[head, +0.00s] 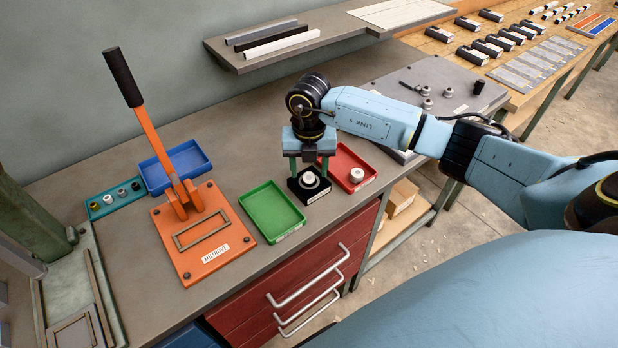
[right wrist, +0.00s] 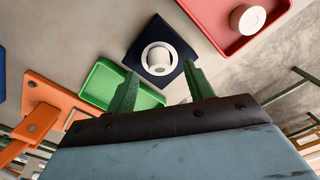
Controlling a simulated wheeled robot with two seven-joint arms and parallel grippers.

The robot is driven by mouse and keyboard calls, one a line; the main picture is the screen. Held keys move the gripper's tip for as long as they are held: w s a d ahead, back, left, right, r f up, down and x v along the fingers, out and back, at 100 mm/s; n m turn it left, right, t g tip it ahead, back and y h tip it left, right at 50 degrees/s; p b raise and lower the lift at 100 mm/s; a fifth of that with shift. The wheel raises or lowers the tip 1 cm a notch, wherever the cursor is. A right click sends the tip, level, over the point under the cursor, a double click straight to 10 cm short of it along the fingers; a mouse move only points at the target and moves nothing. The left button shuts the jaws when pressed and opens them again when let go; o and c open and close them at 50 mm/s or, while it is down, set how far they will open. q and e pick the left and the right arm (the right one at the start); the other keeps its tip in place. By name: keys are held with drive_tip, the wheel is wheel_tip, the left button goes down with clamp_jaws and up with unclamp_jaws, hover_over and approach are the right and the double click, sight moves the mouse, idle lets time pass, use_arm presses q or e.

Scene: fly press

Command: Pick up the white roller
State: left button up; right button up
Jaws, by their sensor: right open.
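A white roller-like piece (head: 309,179) sits on a square black block (head: 318,194). In the right wrist view this piece (right wrist: 159,58) is round with a smaller core in its middle, and the black block (right wrist: 143,42) surrounds it. A second white cylinder (head: 356,174) lies in the red tray (head: 350,156); it also shows in the right wrist view (right wrist: 248,18). My right gripper (head: 308,163) is open and points down just above the black block. Its two green fingers (right wrist: 161,90) are apart, with nothing between them. My left gripper is out of view.
A green tray (head: 272,211) lies left of the black block. Further left are an orange lever press (head: 205,240), a blue tray (head: 175,167) and a teal holder (head: 114,198) with small cylinders. Red drawers (head: 300,285) are below the bench edge.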

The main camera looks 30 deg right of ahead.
wheel_tip(320, 180, down, 2)
drive_tip(key=shift+f, duration=0.1)
drive_tip(key=c, duration=1.1)
drive_tip(key=shift+c, duration=0.2)
